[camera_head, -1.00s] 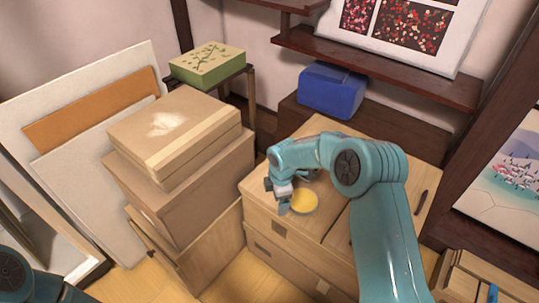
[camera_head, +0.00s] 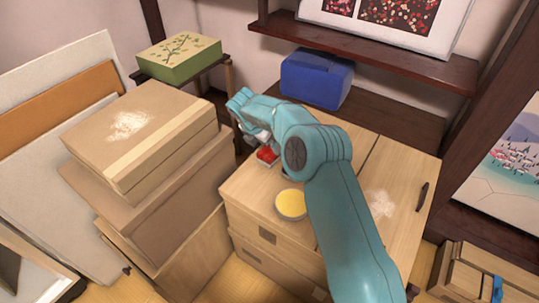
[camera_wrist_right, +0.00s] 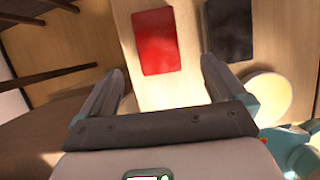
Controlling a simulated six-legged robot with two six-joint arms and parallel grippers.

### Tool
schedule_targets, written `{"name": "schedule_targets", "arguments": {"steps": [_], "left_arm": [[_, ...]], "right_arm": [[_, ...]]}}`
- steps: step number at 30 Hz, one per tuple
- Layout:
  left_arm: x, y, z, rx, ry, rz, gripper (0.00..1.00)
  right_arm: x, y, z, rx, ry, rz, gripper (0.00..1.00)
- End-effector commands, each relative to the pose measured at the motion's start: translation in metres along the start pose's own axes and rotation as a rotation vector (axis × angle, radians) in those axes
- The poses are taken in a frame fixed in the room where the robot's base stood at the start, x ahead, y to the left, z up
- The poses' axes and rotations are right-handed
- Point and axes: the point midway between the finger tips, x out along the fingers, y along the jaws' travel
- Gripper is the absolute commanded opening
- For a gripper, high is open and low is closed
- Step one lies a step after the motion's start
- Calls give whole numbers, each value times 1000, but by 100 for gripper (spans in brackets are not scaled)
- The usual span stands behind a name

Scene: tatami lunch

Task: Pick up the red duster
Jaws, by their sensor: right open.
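The red duster (camera_head: 267,154) lies on the wooden cabinet top near its far left edge, partly hidden by my right arm in the head view. In the right wrist view the red duster (camera_wrist_right: 155,40) is a flat red block lying ahead of and between the open fingers. My right gripper (camera_wrist_right: 163,68) is open and empty, and the duster is not clasped. In the head view the gripper is mostly hidden behind its own wrist, close to the duster. My left gripper is not in view.
A dark block (camera_wrist_right: 230,30) lies right beside the duster. A round yellow-topped item (camera_head: 291,204) stands nearer on the wooden cabinet (camera_head: 245,197). A blue box (camera_head: 316,78) stands behind. Stacked cardboard boxes (camera_head: 140,140) are left, with a gap between. White powder marks the cabinet top (camera_head: 381,203).

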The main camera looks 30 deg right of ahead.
Motion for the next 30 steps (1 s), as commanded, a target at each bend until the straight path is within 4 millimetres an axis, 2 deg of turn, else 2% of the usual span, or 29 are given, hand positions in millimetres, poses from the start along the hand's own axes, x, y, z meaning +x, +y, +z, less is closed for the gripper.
{"name": "schedule_targets", "arguments": {"steps": [1,3,11,19,26,27,29,30], "left_arm": [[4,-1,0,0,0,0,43],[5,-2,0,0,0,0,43],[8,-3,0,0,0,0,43],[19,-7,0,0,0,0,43],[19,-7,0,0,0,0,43],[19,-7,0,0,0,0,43],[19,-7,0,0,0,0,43],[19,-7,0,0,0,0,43]], "right_arm": [[12,0,-1,0,1,-2,98],[21,1,-1,0,0,0,98],[39,4,-2,-1,0,1,98],[81,7,-5,-2,0,1,98],[83,7,-4,-3,0,3,98],[83,7,-5,-3,0,3,91],[83,7,-5,-3,0,3,72],[83,7,-5,-3,0,3,59]]}}
